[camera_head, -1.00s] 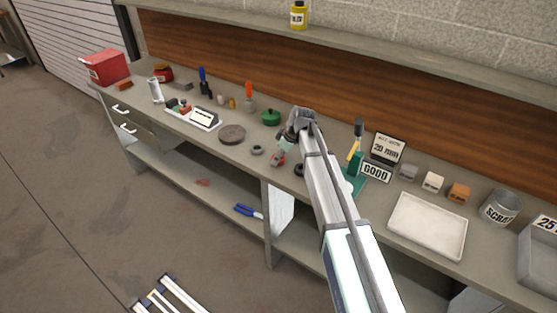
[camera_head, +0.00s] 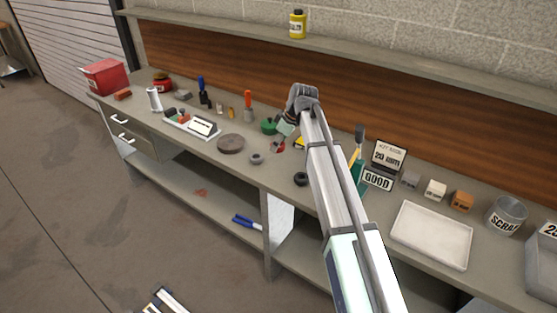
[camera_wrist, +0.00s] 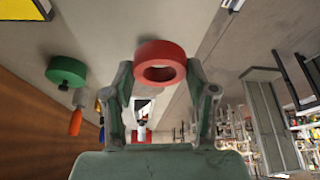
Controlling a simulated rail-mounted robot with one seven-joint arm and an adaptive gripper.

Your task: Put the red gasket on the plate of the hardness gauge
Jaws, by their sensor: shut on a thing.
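The red gasket (camera_wrist: 160,64) is a thick ring held between the two fingertips of my gripper (camera_wrist: 160,85) in the wrist view. In the head view the gasket (camera_head: 277,147) shows as a small red spot at my gripper (camera_head: 283,138), over the middle of the bench.
Dark rings (camera_head: 301,179) and a grey ring (camera_head: 256,159) lie near the bench front. A green round thing (camera_head: 267,126) stands just left of my gripper. A white tray (camera_head: 431,235), small blocks (camera_head: 435,190) and a SCRAP can (camera_head: 507,215) are on the right. An upper shelf (camera_head: 340,38) runs behind.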

